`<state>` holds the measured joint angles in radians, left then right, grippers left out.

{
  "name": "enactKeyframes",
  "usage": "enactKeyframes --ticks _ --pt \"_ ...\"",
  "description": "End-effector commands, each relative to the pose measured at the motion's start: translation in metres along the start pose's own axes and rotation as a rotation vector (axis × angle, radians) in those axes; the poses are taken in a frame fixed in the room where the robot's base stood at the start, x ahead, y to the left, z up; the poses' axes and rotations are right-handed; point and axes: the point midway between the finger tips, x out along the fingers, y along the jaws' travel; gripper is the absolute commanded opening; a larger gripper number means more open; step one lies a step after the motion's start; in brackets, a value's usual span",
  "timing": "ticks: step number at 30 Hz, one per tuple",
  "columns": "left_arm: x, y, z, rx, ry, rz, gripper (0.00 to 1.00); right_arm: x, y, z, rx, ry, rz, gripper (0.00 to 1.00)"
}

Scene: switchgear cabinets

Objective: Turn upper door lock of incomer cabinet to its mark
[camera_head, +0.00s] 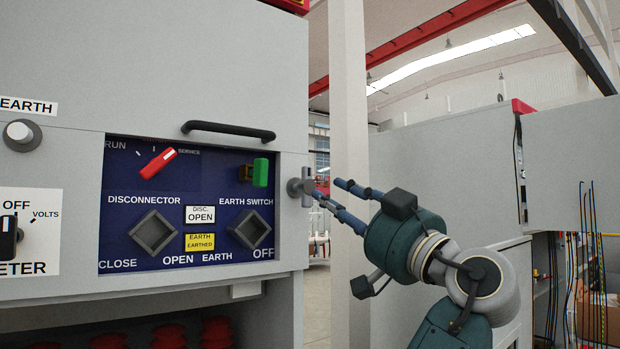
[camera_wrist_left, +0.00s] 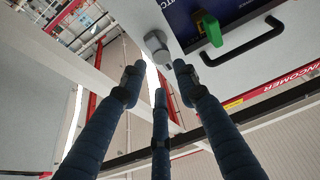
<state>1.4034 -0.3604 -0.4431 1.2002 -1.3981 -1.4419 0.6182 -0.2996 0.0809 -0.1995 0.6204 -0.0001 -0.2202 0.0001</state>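The door lock (camera_head: 301,187), a grey metal knob with an upright bar-shaped handle, sits on the right edge of the grey cabinet door (camera_head: 240,60), beside the blue panel. It also shows in the left wrist view (camera_wrist_left: 158,46), just beyond the fingertips. My left gripper (camera_head: 328,189) is open, its blue-grey fingers spread and pointing at the lock from the right. The lock lies ahead of the gap between the fingers; whether a fingertip touches it I cannot tell. I see no mark for the lock. My right gripper is not in view.
The blue panel (camera_head: 186,255) carries a red selector (camera_head: 158,163), a green handle (camera_head: 260,172) and two square sockets. A black door handle (camera_head: 228,130) sticks out above it. A white post (camera_head: 348,90) and more grey cabinets (camera_head: 450,160) stand behind my arm.

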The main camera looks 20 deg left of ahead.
Motion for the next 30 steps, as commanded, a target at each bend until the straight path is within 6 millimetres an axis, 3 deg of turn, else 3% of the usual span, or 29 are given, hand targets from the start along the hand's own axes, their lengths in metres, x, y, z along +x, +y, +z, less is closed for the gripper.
enactKeyframes --ticks 6,12,18,26,30 --pt "0.046 0.0 -0.006 0.003 0.001 -0.001 0.31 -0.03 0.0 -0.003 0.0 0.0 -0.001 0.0" --pt "0.077 0.0 -0.004 0.004 0.0 0.0 0.31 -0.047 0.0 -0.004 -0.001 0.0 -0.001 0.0" --pt "0.088 0.001 -0.001 0.002 0.0 0.003 0.31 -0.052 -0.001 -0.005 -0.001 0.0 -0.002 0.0" --pt "0.089 0.001 0.001 0.002 0.0 0.003 0.31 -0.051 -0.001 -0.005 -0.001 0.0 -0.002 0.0" --pt "0.089 0.001 0.0 0.002 0.0 0.003 0.05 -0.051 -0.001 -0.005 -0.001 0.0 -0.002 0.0"
